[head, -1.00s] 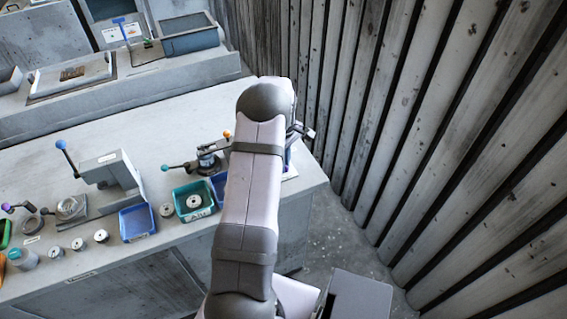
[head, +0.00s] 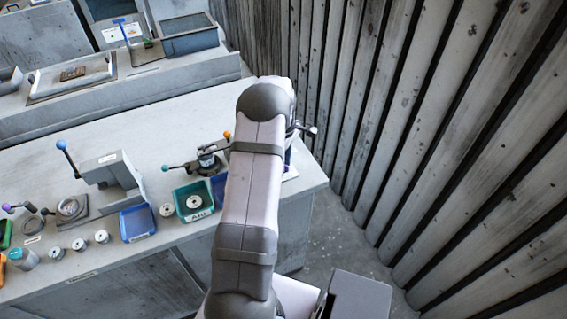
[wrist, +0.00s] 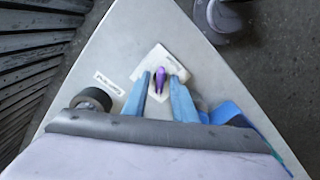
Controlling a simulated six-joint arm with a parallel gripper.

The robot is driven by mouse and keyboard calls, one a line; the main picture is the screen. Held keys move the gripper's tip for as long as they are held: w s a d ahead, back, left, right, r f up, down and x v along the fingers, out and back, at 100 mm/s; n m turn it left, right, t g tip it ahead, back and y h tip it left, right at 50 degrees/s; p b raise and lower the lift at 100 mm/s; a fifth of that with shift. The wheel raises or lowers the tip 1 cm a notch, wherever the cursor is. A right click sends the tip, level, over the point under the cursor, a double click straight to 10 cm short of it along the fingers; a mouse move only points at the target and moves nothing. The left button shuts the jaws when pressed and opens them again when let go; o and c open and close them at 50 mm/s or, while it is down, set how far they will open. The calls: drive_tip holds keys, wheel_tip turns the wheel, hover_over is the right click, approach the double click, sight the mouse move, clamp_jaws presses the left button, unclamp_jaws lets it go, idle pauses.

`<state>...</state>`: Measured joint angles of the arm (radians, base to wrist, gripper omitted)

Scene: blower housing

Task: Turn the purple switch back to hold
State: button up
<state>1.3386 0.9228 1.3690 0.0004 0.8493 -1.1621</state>
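The purple switch (wrist: 160,80) shows in the wrist view as a narrow purple lever on a pale plate (wrist: 152,62) lying on the table corner. My gripper (wrist: 160,76) has two blue fingers, spread apart, one on each side of the lever. A gap shows between each finger and the lever, so it seems untouched. I cannot tell how high the fingertips are above the plate. In the head view my arm hides the switch and most of my gripper; only a pale edge of the plate (head: 290,173) shows beside the arm.
A printed label (wrist: 109,83) lies left of the plate. In the head view a green bin (head: 194,203), a blue bin (head: 137,223) and a teal-handled fixture (head: 183,166) are left of my arm. A slatted wall (head: 420,120) stands right.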

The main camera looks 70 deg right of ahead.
drive_tip(key=shift+r+p, duration=1.9)
drive_tip(key=shift+r, duration=1)
drive_tip(key=w+a+r+n+b, duration=0.1)
drive_tip(key=w+a+r, duration=0.2)
drive_tip(key=w+a, duration=0.8)
drive_tip(key=w+a+r+b, duration=0.1)
drive_tip(key=w+a+r, duration=0.3)
drive_tip(key=w+a, duration=0.7)
drive_tip(key=s+a, duration=0.4)
drive_tip(key=a, duration=0.5)
drive_tip(key=s+a+n+b, duration=0.1)
drive_tip(key=s+a, duration=0.3)
drive_tip(key=a, duration=0.5)
drive_tip(key=s+a, duration=0.4)
drive_tip(key=a, duration=0.6)
wheel_tip(320, 180, down, 36)
drive_tip(key=b, duration=3.6)
drive_tip(key=shift+w+d+f, duration=0.15)
drive_tip(key=shift+d+f, duration=0.05)
drive_tip(key=shift+d, duration=0.05)
